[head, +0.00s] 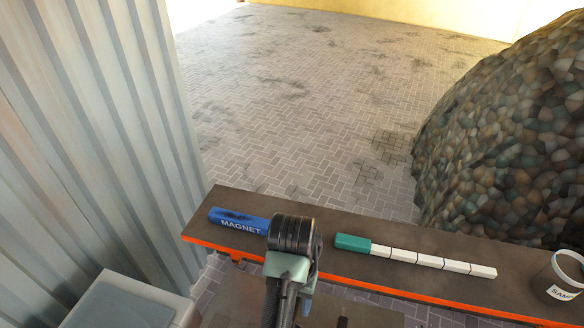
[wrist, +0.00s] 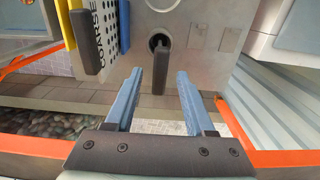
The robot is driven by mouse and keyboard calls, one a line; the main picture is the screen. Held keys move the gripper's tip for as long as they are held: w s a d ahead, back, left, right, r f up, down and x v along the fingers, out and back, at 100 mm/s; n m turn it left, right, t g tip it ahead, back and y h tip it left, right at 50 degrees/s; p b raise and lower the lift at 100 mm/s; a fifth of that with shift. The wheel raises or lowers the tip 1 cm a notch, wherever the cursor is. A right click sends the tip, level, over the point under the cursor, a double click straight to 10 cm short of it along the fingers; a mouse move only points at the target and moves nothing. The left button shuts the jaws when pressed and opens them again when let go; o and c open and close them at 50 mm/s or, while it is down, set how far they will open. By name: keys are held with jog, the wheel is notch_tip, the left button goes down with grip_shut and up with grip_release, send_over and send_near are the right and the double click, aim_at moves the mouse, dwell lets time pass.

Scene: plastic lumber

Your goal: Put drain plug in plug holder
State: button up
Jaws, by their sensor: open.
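In the wrist view my gripper (wrist: 160,73) is open, its two blue fingers apart with nothing between them. Ahead of the fingertips, a dark bar-like piece (wrist: 158,70) stands at a round dark hole in a grey metal panel (wrist: 190,13). It looks like the drain plug, but I cannot tell for sure, nor how deep it sits. It lines up roughly with the gap between the fingers and appears apart from them. I cannot make out a plug holder for certain. In the head view only my arm's dark wrist shows; the fingers are hidden.
A brown shelf (head: 345,223) with an orange edge carries a blue magnet (head: 237,221), a teal-and-white stick (head: 415,257) and a labelled cup (head: 562,280). In the wrist view, a perforated lettered plate (wrist: 112,22) and another dark bar (wrist: 86,42) stand left of the hole.

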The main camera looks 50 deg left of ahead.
notch_tip(320, 180, up, 4)
jog(key=p, duration=0.2)
jog(key=shift+r+p, duration=0.2)
jog(key=shift+p, duration=0.2)
